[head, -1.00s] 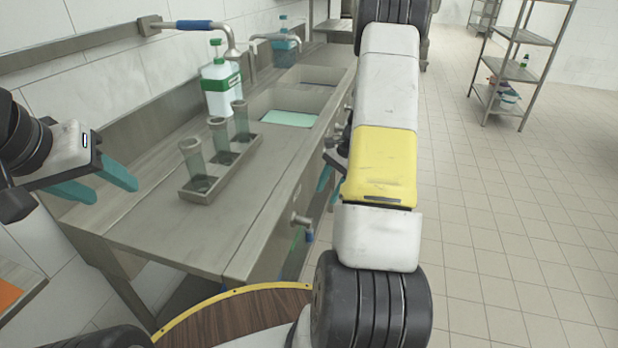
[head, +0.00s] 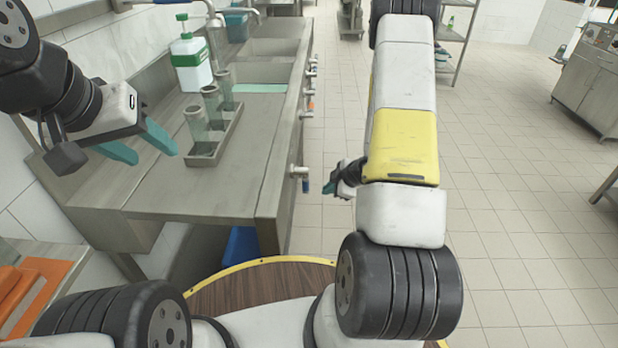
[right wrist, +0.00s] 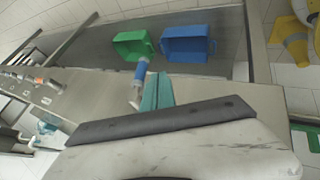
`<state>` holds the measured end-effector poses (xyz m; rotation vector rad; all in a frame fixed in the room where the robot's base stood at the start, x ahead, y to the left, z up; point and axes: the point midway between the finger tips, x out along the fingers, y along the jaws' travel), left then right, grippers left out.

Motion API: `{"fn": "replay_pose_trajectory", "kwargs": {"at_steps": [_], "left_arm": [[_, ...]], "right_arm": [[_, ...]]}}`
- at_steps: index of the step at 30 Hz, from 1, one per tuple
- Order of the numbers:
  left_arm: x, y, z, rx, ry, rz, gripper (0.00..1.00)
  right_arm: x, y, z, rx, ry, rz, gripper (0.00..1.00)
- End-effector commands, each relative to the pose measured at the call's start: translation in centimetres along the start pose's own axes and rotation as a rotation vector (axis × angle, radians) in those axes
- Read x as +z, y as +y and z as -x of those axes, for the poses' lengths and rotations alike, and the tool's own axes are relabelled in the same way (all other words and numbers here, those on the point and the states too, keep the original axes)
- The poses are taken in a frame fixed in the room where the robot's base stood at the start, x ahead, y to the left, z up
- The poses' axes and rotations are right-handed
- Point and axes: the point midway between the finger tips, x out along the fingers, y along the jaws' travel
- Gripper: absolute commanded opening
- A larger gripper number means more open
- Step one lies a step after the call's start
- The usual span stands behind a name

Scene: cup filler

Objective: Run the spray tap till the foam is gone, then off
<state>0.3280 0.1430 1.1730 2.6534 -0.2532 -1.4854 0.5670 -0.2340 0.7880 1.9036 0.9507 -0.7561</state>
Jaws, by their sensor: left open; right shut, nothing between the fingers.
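The spray tap (head: 215,18) stands behind the sinks at the upper left, its top partly out of frame. The near sink (head: 238,75) holds a flat pale mint-green surface (head: 258,88); I cannot tell if it is foam. On the bench front is a blue-ended valve (head: 301,172); it also shows in the right wrist view (right wrist: 140,71). My left gripper (head: 150,147) is open and empty above the bench's left side. My right gripper (head: 329,188) is shut and empty in front of the bench; in its wrist view its teal fingers (right wrist: 157,90) appear just beside the valve.
A rack with several clear tubes (head: 225,140) and a green-and-white bottle (head: 190,62) stand on the bench (head: 205,190). More valves, one orange (head: 309,106), line its front. A green bin (right wrist: 133,45) and a blue bin (right wrist: 188,45) sit beneath. Floor at right is open.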

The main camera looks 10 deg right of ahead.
Motion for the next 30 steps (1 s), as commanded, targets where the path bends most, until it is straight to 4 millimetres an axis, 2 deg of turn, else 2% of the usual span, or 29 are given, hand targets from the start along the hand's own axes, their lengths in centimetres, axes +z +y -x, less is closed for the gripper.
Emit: {"fn": "replay_pose_trajectory", "kwargs": {"at_steps": [3, 8, 19, 24, 30], "left_arm": [[0.0, 0.0, 0.0, 0.0, 0.0, 0.0, 0.51], [0.0, 0.0, 0.0, 0.0, 0.0, 0.0, 0.51], [0.0, 0.0, 0.0, 0.0, 0.0, 0.0, 0.51], [0.0, 0.0, 0.0, 0.0, 0.0, 0.0, 0.51], [0.0, 0.0, 0.0, 0.0, 0.0, 0.0, 0.51]], "right_arm": [[-1.1, -0.7, -0.4, -0.01, 0.042, 0.048, 0.0], [-1.2, -0.7, -2.3, -0.011, 0.044, 0.05, 0.0], [-1.5, -0.8, -10.1, -0.011, 0.042, 0.048, 0.0], [-1.8, 1.8, -10.9, -0.004, 0.041, 0.047, 0.0], [-2.0, 3.0, -11.3, -0.007, 0.041, 0.045, 0.0]]}}
